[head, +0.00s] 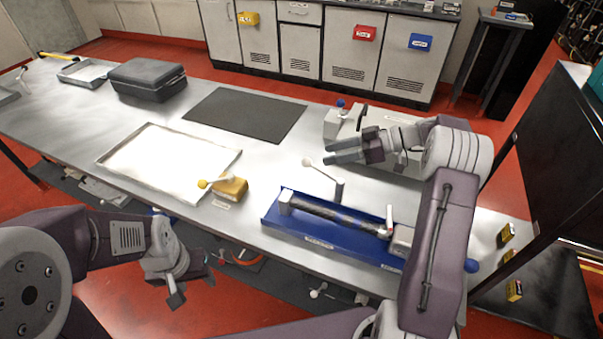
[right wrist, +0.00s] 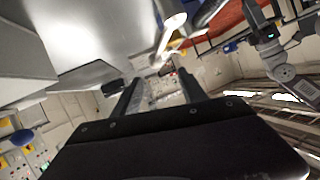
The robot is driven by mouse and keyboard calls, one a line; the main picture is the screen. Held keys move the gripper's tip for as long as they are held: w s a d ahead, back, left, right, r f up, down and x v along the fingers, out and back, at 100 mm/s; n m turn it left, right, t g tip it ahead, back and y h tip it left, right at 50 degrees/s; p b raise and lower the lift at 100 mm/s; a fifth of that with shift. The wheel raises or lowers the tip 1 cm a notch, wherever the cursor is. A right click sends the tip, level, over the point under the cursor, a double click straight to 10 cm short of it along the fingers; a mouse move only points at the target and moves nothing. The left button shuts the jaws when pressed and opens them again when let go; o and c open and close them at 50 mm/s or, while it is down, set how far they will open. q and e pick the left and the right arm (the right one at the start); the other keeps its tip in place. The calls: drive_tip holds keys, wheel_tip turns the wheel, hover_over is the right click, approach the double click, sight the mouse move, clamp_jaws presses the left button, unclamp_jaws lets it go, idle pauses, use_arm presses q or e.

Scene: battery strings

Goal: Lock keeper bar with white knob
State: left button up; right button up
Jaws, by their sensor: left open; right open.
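The white knob (head: 307,162) tops a thin bar (head: 323,173) that slants up and left from a grey post behind the blue tray (head: 268,222). A dark cylindrical battery string (head: 335,214) lies in this tray between end blocks. My right gripper (head: 332,151) is open and empty, pointing left above the table, close to the knob in the picture; the gap in depth is unclear. In the right wrist view a white knob (right wrist: 175,20) on a bar shows beyond the open fingers. My left gripper (head: 194,289) is open and empty, low before the table's front edge.
A yellow block (head: 231,187) with a yellow-knobbed lever stands left of the blue tray. A white-floored tray (head: 165,160), a dark mat (head: 245,114) and a black case (head: 147,80) lie further left. A grey fixture (head: 375,122) stands behind my right gripper.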

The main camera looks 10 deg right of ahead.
sight(307, 161)
drive_tip(key=x, duration=0.5)
drive_tip(key=f+x, duration=0.1)
drive_tip(key=x, duration=0.2)
drive_tip(key=shift+w+f, duration=0.2)
clamp_jaws()
idle(1.3)
